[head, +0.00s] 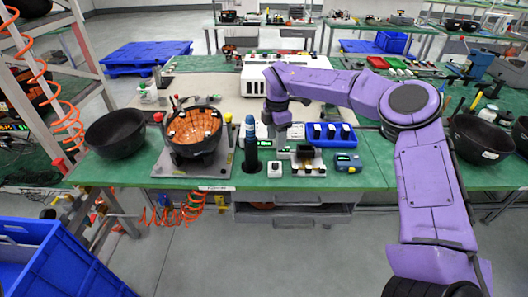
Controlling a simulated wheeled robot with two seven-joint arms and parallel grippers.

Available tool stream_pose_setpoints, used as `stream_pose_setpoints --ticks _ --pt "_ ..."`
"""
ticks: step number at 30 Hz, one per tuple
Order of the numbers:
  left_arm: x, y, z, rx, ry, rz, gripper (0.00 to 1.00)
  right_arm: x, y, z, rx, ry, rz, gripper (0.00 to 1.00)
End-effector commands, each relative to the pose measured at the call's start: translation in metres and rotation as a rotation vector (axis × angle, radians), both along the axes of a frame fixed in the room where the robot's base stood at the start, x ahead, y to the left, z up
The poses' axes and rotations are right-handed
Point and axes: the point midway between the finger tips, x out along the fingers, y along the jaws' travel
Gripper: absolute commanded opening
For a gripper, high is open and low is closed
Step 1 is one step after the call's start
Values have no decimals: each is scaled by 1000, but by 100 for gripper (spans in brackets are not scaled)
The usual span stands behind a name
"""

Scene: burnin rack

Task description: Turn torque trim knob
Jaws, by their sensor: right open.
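My right gripper (280,121), dark and small in the head view, hangs from my purple arm above the middle of the green bench (232,180). It is open, and I see nothing between its fingers. Small devices stand below and beside it: a box with a green display (265,143), a small white box (275,170), and a blue-grey unit with a display (347,163). I cannot make out which of them carries the torque trim knob; it is too small or hidden. My left gripper is not in view.
A black bowl with an orange inside (194,130) sits in a fixture on a grey plate. An empty black bowl (116,134) is left of it. A dark cylinder with a blue top (250,142) stands upright. A blue bin (345,134) is behind.

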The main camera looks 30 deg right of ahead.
Motion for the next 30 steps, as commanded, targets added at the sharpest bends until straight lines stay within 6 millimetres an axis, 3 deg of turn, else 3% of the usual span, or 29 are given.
stream_pose_setpoints --ticks 5,12,16,27,30 --pt "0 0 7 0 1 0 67 2 4 -19 -1 5 7 53" --pt "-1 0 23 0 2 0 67 5 10 -73 -2 5 17 53" --pt "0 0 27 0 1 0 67 5 9 -94 -1 4 16 53" --pt "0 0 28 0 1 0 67 4 7 -106 -2 0 13 53" --pt "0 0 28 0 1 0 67 4 7 -106 -2 0 13 20"
